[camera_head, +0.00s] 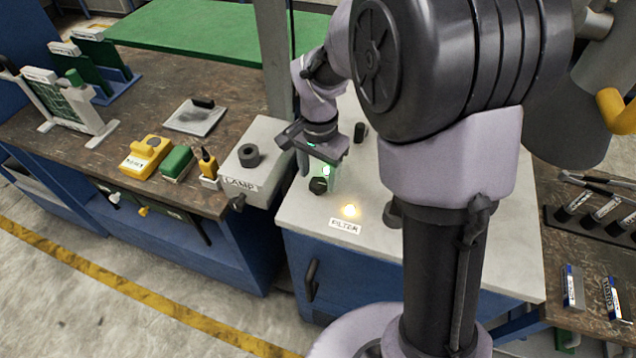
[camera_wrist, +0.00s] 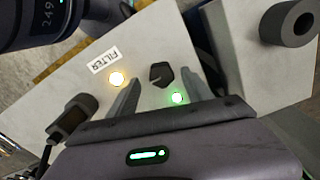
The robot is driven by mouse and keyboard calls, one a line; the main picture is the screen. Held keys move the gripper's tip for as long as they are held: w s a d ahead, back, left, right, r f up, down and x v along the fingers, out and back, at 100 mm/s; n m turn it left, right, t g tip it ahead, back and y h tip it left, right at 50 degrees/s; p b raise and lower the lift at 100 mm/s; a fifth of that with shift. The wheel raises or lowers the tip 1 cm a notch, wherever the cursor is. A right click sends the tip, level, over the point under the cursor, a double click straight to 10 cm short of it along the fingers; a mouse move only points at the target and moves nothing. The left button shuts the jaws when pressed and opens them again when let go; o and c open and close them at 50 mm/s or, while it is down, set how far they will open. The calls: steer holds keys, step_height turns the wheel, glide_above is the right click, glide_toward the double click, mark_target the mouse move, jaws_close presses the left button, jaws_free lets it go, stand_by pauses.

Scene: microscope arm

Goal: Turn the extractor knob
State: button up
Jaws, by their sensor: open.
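A small dark faceted knob (camera_head: 318,186) sits on the pale top of a blue cabinet (camera_head: 420,262), near a label reading FILTER (camera_head: 345,226). I take it as the extractor knob; no label with that word is readable. In the wrist view the knob (camera_wrist: 161,75) shows between the tips of my two grey fingers. My gripper (camera_head: 327,172) is open and points down over the cabinet top, close to the knob. In the wrist view my gripper (camera_wrist: 162,80) holds nothing. I cannot tell whether a finger touches the knob.
A lit amber lamp (camera_head: 350,210) and a green lamp (camera_wrist: 177,98) are beside the knob. A grey LAMP box (camera_head: 262,135) with a dark round knob (camera_head: 249,155) stands left. A dark handle (camera_wrist: 72,118) shows left of my fingers. My arm hides part of the cabinet top.

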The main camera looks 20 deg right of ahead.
steer(key=shift+w+f, duration=0.1)
steer(key=shift+f, duration=0.8)
jaws_close()
